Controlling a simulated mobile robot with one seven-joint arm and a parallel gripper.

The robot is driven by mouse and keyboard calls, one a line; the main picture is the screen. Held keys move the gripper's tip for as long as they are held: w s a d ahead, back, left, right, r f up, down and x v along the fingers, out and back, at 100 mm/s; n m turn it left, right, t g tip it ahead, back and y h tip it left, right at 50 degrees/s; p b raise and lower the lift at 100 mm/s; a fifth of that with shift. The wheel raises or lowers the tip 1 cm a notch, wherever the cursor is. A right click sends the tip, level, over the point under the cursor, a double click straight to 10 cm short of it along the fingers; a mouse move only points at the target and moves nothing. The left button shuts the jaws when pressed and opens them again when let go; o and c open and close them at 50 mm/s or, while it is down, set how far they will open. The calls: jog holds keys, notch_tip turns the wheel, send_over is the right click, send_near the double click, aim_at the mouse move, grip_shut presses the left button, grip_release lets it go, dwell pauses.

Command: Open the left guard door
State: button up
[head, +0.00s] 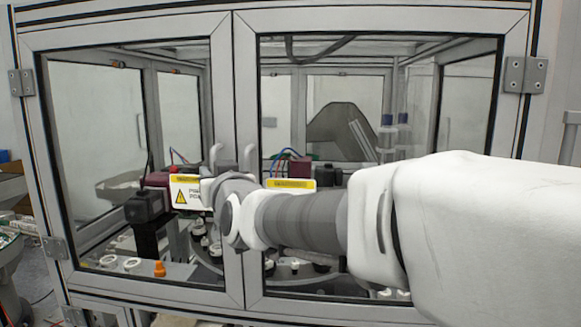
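The left guard door (222,90) is a light-grey frame around a clear pane in the head view. It appears closed, its right edge meeting the right guard door (246,90). Its hinges are on the left side. A pale upright handle (216,154) shows near its right edge, and a similar handle (250,160) shows near the right door's left edge. My arm reaches in from the right, and my gripper (226,172) is at the meeting edges of the doors, close to the handles. My wrist largely hides the fingers; I cannot tell whether they touch a handle.
Through the panes I see a dark round table with small parts (205,250), a dark machine unit (143,207) and an orange piece (160,268). A yellow and white warning label (186,192) shows beside my gripper. Equipment stands at the far left edge.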

jog(key=shift+w, duration=0.1)
jog(key=shift+c, duration=0.3)
grip_shut()
dwell(1.2)
